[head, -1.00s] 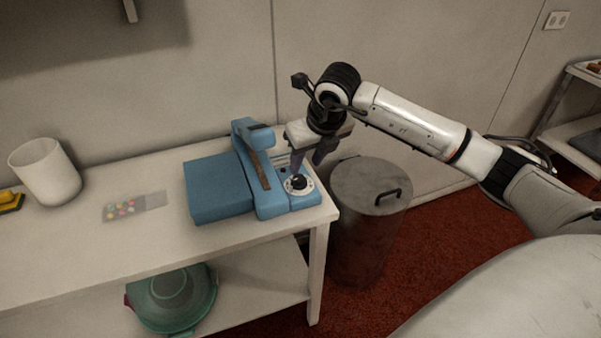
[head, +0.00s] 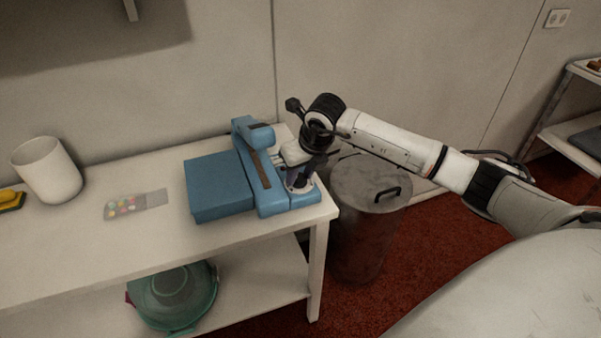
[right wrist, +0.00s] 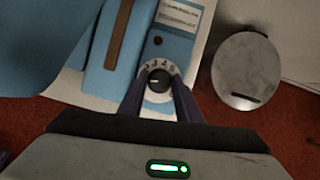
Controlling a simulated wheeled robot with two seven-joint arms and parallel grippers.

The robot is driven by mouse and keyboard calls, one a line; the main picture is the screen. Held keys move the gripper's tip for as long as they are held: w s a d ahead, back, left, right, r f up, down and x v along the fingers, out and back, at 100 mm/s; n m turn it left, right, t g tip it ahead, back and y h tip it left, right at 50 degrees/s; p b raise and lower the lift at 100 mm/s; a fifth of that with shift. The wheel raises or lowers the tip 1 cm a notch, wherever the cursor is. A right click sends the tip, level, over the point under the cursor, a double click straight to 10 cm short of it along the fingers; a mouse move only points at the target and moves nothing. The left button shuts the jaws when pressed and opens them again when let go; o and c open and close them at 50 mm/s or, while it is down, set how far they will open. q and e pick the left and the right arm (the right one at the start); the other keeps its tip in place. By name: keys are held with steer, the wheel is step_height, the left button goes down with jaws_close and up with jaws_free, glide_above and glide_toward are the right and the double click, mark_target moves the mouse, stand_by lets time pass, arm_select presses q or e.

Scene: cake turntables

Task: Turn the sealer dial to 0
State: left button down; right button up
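The blue sealer (head: 270,204) stands at the right end of the white table, and its blue body also shows in the right wrist view (right wrist: 98,75). Its black round dial (right wrist: 158,80), on a white scale ring, is at the near end of the control panel. My left gripper is not in view.
A grey lidded bin (head: 368,220) stands on the red floor just right of the table. A white cup (head: 47,171) and a packet of coloured sweets (head: 135,204) are on the table, left of the sealer. A green bowl (head: 175,298) is on the lower shelf.

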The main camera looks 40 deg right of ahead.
steer(key=shift+d+f+n+y+b, duration=0.15)
steer(key=shift+n+y+b, duration=0.15)
steer(key=shift+n+b, duration=0.55)
steer(key=shift+r+n+y, duration=0.2)
steer(key=shift+n+y, duration=0.1)
steer(key=shift+n, duration=0.35)
steer(key=o, duration=0.8)
steer(key=b+v, duration=0.1)
steer(key=v, duration=0.9)
steer(key=shift+r, duration=0.2)
